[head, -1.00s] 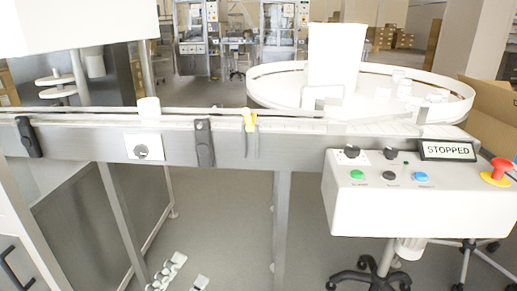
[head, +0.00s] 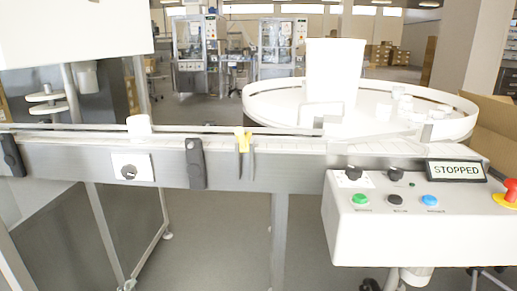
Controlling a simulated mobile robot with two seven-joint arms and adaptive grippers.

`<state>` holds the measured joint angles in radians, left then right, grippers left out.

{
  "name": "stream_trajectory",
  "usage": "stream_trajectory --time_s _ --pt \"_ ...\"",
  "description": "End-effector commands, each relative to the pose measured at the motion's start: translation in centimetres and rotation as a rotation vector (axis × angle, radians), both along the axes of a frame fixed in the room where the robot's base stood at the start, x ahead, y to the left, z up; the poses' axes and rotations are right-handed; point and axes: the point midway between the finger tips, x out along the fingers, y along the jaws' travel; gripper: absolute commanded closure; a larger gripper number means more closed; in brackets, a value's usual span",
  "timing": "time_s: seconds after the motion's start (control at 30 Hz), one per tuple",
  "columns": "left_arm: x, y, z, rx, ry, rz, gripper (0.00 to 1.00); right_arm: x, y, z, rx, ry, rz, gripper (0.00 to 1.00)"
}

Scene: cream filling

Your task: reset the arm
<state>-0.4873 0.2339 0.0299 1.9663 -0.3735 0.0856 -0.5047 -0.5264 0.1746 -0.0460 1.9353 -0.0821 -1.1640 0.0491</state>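Neither of my grippers shows in the head view, and no part of either arm can be made out clearly. A steel conveyor (head: 90,170) runs across the view. One white jar (head: 139,127) stands on its belt at left of centre. A yellow-handled tool (head: 244,140) hangs over the front rail with its dark prongs pointing down.
A white control box (head: 400,227) with green, black and blue buttons and a red knob (head: 510,191) stands at right. Its display (head: 456,171) reads STOPPED. A round white turntable (head: 262,105) holding several white jars stands behind. Cardboard boxes (head: 490,125) are at far right.

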Motion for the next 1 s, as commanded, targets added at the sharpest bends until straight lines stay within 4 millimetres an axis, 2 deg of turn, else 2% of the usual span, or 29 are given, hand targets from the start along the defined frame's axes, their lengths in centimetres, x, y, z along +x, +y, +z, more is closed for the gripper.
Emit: stream_trajectory --time_s 0.03,0.07,0.1,0.17,0.2,0.3,0.4,0.5,0.6,1.0 --pt "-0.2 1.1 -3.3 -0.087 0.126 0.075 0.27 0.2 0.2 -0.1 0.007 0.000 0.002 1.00" --pt "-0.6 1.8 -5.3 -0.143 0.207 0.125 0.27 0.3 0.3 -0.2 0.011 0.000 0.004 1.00" --pt "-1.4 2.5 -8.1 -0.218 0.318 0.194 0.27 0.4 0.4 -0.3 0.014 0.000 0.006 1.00" --pt "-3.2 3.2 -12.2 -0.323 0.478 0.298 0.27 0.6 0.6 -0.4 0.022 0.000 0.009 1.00" --pt "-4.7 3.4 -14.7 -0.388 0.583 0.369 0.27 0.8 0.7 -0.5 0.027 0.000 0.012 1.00" --pt "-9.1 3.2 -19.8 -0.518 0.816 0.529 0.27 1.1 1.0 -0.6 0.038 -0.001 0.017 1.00" --pt "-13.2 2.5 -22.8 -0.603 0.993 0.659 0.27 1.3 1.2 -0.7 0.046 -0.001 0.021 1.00" --pt "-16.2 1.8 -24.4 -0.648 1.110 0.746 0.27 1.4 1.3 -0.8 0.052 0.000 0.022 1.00" --pt "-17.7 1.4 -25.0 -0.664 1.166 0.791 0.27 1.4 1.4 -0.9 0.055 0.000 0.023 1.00" --pt "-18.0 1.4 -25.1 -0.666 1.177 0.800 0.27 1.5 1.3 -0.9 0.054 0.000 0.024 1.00"
